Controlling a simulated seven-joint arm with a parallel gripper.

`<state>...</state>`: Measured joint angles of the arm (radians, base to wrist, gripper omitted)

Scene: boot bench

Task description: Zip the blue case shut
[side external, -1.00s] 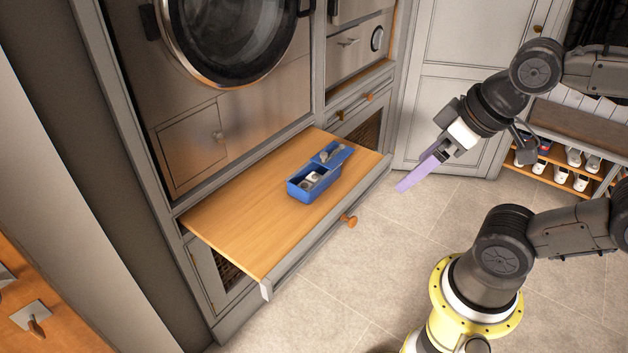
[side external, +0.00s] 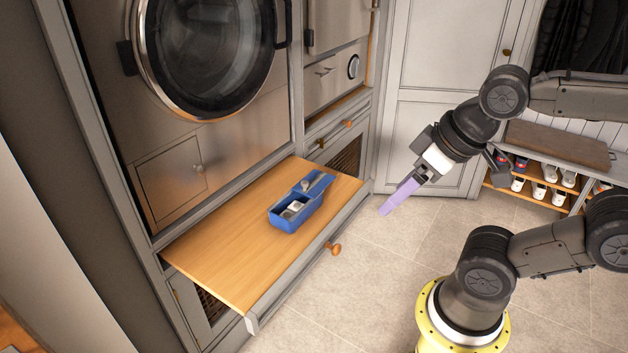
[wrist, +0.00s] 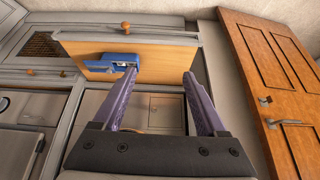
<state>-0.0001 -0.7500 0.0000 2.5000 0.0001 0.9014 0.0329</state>
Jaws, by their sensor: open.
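The blue case (side external: 296,209) sits on the pulled-out wooden board, with its lid raised at the far end. Light and grey items lie inside it; they are too small to name. A zip cannot be made out. In the wrist view the case (wrist: 113,59) shows beyond the left finger, which partly covers it. My gripper (side external: 389,208) has purple fingers. It is open and empty, in the air to the right of the board and apart from the case. In the wrist view my gripper's fingers (wrist: 161,76) stand wide apart.
The pull-out board (side external: 225,250) has a round wooden knob (side external: 333,248) on its front. A round-doored machine (side external: 205,55) stands behind it. A shoe rack (side external: 540,185) is at the right. Most of the board around the case is bare, and open tiled floor lies in front.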

